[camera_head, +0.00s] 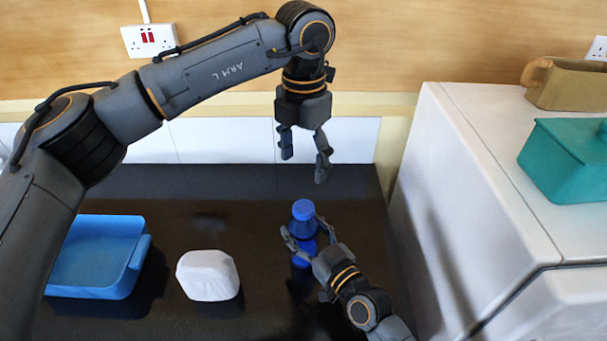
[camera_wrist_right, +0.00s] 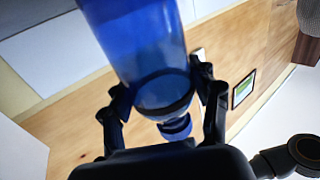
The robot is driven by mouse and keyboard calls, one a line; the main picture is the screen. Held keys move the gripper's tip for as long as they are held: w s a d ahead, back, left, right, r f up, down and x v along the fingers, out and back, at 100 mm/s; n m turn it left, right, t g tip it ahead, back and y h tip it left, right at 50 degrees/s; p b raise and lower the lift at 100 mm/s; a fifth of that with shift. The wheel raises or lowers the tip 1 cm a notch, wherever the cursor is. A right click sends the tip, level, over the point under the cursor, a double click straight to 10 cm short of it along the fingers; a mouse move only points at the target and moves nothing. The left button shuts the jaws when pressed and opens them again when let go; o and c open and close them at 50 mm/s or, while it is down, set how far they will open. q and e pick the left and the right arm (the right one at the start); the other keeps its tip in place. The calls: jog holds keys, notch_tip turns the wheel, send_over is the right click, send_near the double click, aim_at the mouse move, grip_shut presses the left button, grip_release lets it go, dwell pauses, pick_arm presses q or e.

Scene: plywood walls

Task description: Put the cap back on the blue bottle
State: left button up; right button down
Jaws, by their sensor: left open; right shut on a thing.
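The blue bottle (camera_head: 301,250) stands upright on the dark counter, partly hidden by my right gripper (camera_head: 305,236). That gripper is shut on it around its upper part. The bottle (camera_wrist_right: 140,40) also shows between the fingers in the right wrist view, upside down in the picture. A lighter blue cap (camera_head: 303,209) sits at the bottle's top; it also shows in the right wrist view (camera_wrist_right: 175,127). I cannot tell whether it is fully seated. My left gripper (camera_head: 304,167) is open and empty, pointing down above the cap, apart from it.
A blue tray (camera_head: 92,292) and a rounded white object (camera_head: 208,275) are on the counter (camera_head: 200,185) at left. A white cabinet (camera_head: 450,180) rises close at right, bearing a teal container (camera_head: 565,165) and a tan box (camera_head: 575,88). The plywood wall is behind.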

dwell(0.3)
jog(key=shift+c, duration=1.3)
grip_release()
jog(key=v, duration=1.2)
